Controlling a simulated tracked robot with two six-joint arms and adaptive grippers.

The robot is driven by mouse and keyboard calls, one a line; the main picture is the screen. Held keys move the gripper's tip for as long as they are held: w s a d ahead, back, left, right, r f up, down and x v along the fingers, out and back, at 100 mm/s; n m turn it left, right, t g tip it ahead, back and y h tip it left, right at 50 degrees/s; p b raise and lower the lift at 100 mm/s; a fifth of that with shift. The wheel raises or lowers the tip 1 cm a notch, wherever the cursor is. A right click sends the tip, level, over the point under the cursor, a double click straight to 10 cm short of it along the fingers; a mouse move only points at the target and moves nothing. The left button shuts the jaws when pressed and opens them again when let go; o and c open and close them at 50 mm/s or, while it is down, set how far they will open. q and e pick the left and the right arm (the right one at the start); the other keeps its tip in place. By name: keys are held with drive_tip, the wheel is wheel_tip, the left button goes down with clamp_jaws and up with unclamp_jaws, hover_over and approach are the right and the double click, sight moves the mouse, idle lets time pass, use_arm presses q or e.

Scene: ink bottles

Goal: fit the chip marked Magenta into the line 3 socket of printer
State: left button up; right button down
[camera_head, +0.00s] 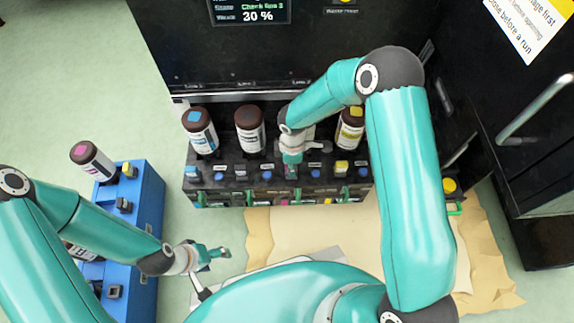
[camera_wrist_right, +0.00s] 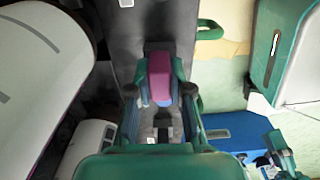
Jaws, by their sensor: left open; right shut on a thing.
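My right gripper (camera_head: 291,172) is shut on a magenta chip (camera_wrist_right: 159,80) at the front of the printer's ink rack (camera_head: 229,172). The chip sits between the fingers in the right wrist view; how deep it goes into any socket cannot be told. The line 3 socket cannot be made out, as my right gripper covers that part of the rack. The printer (camera_head: 225,62) is black, and its screen (camera_head: 250,12) reads "Check line 3" and 30 %. My left gripper (camera_head: 217,253) is open and empty at the lower left, apart from the rack.
Bottles with cyan (camera_head: 200,132), dark (camera_head: 249,130) and yellow (camera_head: 350,127) markings stand in the rack. A blue stand (camera_head: 149,205) at left holds a magenta-topped bottle (camera_head: 92,160) and a yellow piece (camera_head: 129,169). Beige paper (camera_head: 335,222) lies on the floor before the rack.

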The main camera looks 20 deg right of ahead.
drive_tip(key=c, duration=1)
unclamp_jaws()
drive_tip(key=shift+r, duration=0.1)
drive_tip(key=shift+s+r+p, duration=0.15)
drive_tip(key=shift+r+p, duration=2.5)
drive_tip(key=shift+r, duration=0.75)
